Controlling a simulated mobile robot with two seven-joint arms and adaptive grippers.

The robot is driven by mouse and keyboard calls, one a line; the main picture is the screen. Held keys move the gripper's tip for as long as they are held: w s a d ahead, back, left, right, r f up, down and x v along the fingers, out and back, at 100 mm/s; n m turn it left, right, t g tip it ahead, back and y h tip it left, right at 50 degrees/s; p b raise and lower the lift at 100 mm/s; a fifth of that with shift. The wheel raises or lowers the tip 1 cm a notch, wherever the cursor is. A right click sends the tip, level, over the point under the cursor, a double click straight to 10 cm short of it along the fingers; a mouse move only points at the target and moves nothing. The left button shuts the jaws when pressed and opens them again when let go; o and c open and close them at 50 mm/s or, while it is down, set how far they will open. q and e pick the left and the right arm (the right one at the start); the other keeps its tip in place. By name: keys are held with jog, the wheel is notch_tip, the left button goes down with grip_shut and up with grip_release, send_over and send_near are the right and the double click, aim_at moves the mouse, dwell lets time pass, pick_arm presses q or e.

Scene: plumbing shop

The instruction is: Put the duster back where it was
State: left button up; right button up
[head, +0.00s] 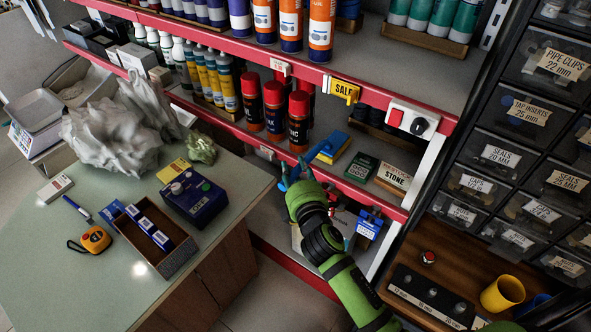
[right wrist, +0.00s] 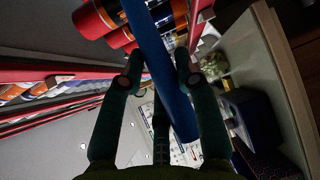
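The duster (head: 331,147) is a blue bar with a yellow part below it, at the front of the shelf with the red spray cans. My right gripper (head: 296,182) is at that shelf's red front edge, at the duster's near end. In the right wrist view the blue bar of the duster (right wrist: 146,30) runs between the fingertips of my right gripper (right wrist: 160,68), which appear to touch it on both sides. I cannot tell whether the duster rests on the shelf. My left gripper is not in view.
Red spray cans (head: 274,110) stand behind the gripper. A green box (head: 361,167) and a stone-labelled box (head: 396,177) lie to the right. A counter (head: 75,275) with a blue device (head: 194,196) is at left; a drawer cabinet (head: 500,155) is at right.

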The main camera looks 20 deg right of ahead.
jog(key=shift+o, duration=0.8)
jog(key=shift+r, duration=0.25)
jog(key=s+r+b, duration=0.1)
jog(key=s, duration=1.1)
jog(key=shift+a+r, duration=0.3)
jog(key=shift+a, duration=0.05)
jog(key=shift+w, duration=0.1)
